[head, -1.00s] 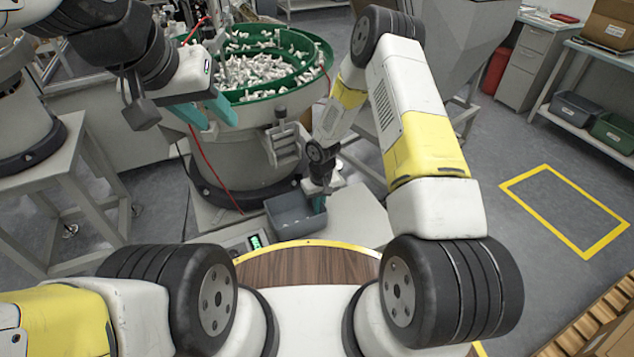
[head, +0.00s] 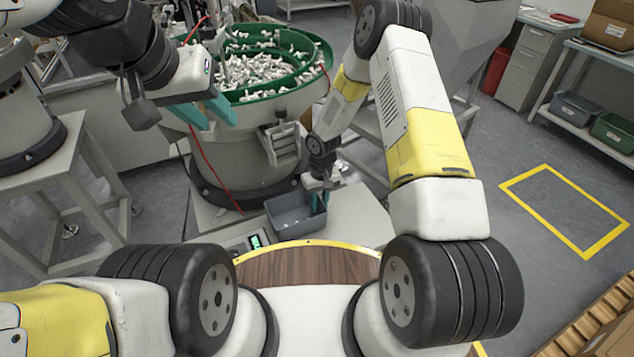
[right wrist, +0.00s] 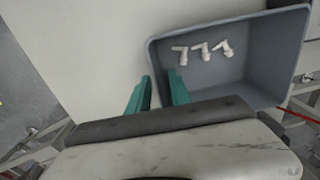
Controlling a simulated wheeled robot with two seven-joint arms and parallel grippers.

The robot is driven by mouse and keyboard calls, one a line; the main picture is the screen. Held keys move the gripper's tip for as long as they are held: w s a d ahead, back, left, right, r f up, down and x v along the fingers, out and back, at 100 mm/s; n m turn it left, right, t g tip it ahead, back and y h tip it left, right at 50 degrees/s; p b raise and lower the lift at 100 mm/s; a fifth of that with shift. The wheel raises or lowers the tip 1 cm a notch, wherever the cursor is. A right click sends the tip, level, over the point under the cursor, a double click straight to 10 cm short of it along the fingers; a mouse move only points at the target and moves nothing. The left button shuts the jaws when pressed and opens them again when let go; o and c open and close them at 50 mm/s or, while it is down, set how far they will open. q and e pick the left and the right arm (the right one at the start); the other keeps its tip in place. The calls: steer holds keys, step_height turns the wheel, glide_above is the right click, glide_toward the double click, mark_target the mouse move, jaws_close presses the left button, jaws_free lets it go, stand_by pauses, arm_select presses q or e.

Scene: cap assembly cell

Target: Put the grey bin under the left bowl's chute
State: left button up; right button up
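The grey bin (head: 290,226) stands on a light plate below the chute (head: 283,145) of the green bowl (head: 325,72), which is full of white fittings. In the right wrist view the bin (right wrist: 245,92) holds three white fittings (right wrist: 203,51). My right gripper (head: 322,192) is at the bin's right rim in the head view. In the right wrist view its teal fingers (right wrist: 160,76) are apart, one outside and one inside the bin's wall. My left gripper (head: 208,108) is open and empty in front of the green bowl.
Another bowl's grey base (head: 28,130) stands on a table at the far left. A small device with a green display (head: 255,241) is beside the bin. A yellow floor outline (head: 540,170) is empty at the right. Bins (head: 575,108) sit on a shelf beyond.

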steer(key=s+d+r+m+t, duration=0.1)
steer(key=s+d+r, duration=0.15)
steer(key=r, duration=0.95)
steer(key=s+d+r+t, duration=0.1)
steer(key=d+r, duration=0.2)
steer(key=r, duration=0.8)
steer(key=s+d+r+m+t, duration=0.1)
steer(key=s+d+r, duration=0.1)
steer(key=r, duration=1)
steer(key=s+d+r+m+t, duration=0.1)
steer(key=s+r, duration=0.5)
steer(key=s, duration=0.3)
steer(key=s+d+r+m+t+y, duration=0.1)
steer(key=s+d+r+t, duration=0.1)
steer(key=s+r, duration=0.4)
steer(key=s, duration=0.2)
steer(key=shift+s+y, duration=0.3)
steer(key=shift+s, duration=0.05)
steer(key=shift+r, duration=0.1)
